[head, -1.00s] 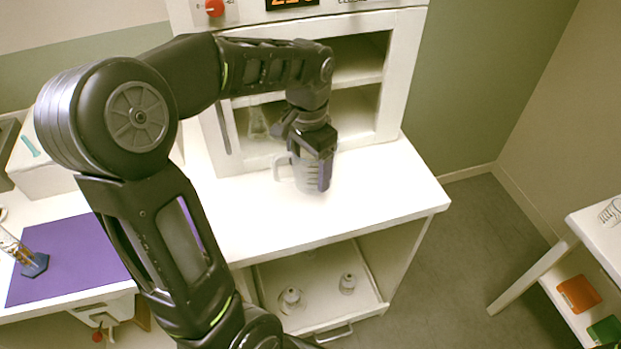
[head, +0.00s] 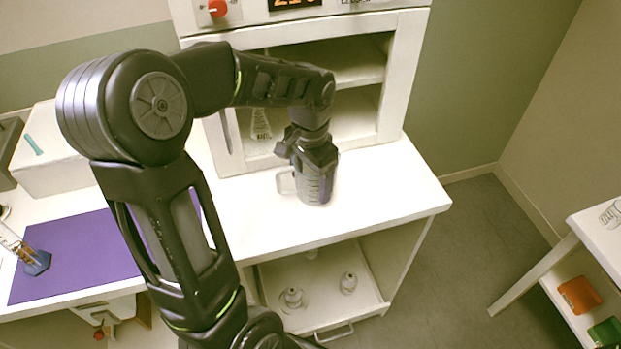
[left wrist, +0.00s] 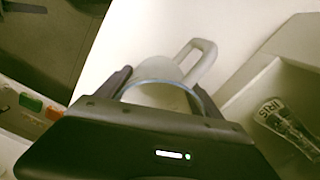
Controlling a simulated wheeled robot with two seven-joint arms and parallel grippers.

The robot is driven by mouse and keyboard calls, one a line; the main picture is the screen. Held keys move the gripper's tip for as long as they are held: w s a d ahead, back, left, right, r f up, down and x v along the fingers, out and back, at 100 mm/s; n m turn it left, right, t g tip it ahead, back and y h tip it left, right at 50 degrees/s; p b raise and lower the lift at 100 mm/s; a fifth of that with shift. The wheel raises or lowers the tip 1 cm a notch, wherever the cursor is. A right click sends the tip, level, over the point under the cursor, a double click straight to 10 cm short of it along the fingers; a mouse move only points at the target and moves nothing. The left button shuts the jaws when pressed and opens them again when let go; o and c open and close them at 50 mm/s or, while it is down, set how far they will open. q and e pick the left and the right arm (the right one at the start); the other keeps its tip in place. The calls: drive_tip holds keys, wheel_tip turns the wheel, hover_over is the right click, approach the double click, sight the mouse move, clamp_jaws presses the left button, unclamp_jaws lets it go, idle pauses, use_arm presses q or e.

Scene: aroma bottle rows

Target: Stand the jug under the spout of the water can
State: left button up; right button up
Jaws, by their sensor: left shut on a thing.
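A clear grey jug (head: 316,190) with a handle on its left is at the white counter in front of the open cabinet. My left gripper (head: 313,172) is shut on it from above, with the fingers around its upper body. I cannot tell whether the jug's base touches the counter. In the left wrist view the jug's round rim (left wrist: 160,88) lies between the fingers (left wrist: 158,92), and its handle points up and right. I cannot make out the water can or its spout in these frames. My right gripper is not in view.
The open cabinet (head: 391,85) stands just behind the jug, with a glass flask (head: 261,124) inside. The counter (head: 390,185) is clear right of the jug. A purple mat (head: 80,260) lies at left. Glass pieces (head: 292,298) stand on the lower shelf.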

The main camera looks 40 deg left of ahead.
use_arm(q)
drive_tip(key=o, duration=1.4)
drive_tip(key=shift+f, duration=0.1)
drive_tip(key=shift+o, duration=0.2)
wheel_tip(320, 180, up, 12)
drive_tip(key=shift+c, duration=0.2)
